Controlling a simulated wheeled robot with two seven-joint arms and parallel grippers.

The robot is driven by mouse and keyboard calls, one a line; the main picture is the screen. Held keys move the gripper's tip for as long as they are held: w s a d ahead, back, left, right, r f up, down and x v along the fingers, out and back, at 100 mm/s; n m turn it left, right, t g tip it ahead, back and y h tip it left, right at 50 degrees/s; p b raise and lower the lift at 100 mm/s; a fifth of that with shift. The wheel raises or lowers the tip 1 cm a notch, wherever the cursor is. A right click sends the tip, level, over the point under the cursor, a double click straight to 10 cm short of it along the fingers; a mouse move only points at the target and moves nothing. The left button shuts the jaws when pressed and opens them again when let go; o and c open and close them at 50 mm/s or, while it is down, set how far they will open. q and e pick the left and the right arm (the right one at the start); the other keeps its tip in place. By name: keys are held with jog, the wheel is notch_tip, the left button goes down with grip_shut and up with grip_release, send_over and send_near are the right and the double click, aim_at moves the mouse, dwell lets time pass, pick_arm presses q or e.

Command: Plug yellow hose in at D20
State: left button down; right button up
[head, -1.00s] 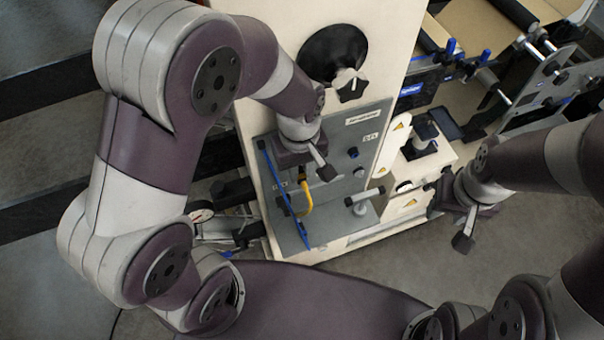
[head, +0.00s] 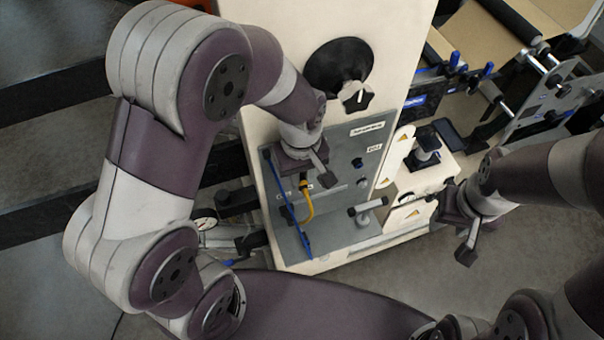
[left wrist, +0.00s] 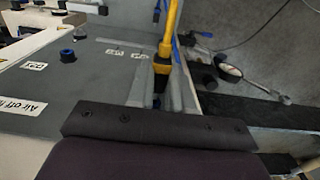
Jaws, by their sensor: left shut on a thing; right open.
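The yellow hose (head: 308,206) hangs in a curve in front of a grey panel (head: 341,226) on the cream machine. My left gripper (head: 322,172) is close to the panel, above the hose. In the left wrist view my left gripper (left wrist: 158,92) is shut on the dark end fitting of the yellow hose (left wrist: 168,32). Whether the fitting touches a port is hidden by the fingers. My right gripper (head: 467,246) is open and empty, right of the machine.
A blue hose (head: 283,198) hangs along the panel's left side, close to the yellow hose. A cylindrical handle (head: 367,206) sticks out at the lower right of the panel. A black knob (head: 356,97) is above. Open floor (head: 425,288) lies at the lower right.

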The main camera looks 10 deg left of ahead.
pick_arm(q)
jog(key=shift+w+a, duration=0.1)
jog(key=shift+w, duration=0.05)
dwell(0.4)
jog(key=shift+w+a+p, duration=0.3)
jog(key=shift+w+p, duration=0.2)
jog(key=shift+w, duration=0.05)
dwell(1.3)
jog(key=c, duration=0.9)
grip_release()
jog(key=shift+c, duration=0.2)
notch_tip(320, 180, up, 8)
jog(key=shift+b, duration=1.25)
notch_tip(320, 180, up, 5)
jog(key=p, duration=0.2)
jog(key=shift+f+p, duration=0.2)
jog(key=shift+p, duration=0.15)
